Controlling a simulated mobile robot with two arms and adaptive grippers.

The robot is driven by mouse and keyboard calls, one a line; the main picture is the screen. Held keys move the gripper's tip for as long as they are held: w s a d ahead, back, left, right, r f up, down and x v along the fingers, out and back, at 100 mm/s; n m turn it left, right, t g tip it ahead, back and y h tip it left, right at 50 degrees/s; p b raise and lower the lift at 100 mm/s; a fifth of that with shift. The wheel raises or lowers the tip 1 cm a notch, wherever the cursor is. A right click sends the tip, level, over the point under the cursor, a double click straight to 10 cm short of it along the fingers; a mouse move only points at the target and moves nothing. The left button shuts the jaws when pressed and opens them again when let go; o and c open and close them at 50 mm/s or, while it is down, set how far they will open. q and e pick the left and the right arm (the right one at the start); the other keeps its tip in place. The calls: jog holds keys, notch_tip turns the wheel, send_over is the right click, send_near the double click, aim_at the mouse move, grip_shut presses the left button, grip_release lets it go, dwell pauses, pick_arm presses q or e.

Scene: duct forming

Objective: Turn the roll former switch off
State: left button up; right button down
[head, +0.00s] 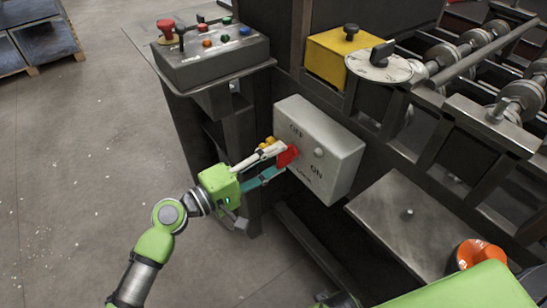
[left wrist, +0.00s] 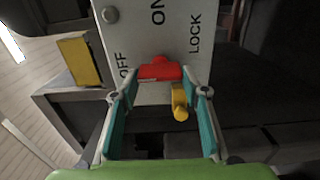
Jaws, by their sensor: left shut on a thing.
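The roll former switch is a light grey box (head: 335,150) on the machine's side, marked OFF at its upper left and ON at its lower right in the head view. Its red handle (head: 287,156) is at the box face. In the left wrist view the red handle (left wrist: 160,70) lies across the face, with OFF, ON and LOCK lettering around it. A small yellow part (left wrist: 180,102) hangs beside it. My left gripper (head: 272,163) is at the handle, its teal-padded fingers on either side, shut on it. Which mark the handle points to is unclear. My right gripper is not visible.
A control panel (head: 212,60) with coloured buttons stands above left of the switch box. A yellow box (head: 335,55) and a round dial (head: 380,66) sit above it, with rollers (head: 470,40) at right. A metal plate (head: 400,225) lies below right. Floor at left is open.

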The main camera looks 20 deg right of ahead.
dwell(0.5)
pick_arm(q)
jog(key=o, duration=1.1)
jog(key=v, duration=1.2)
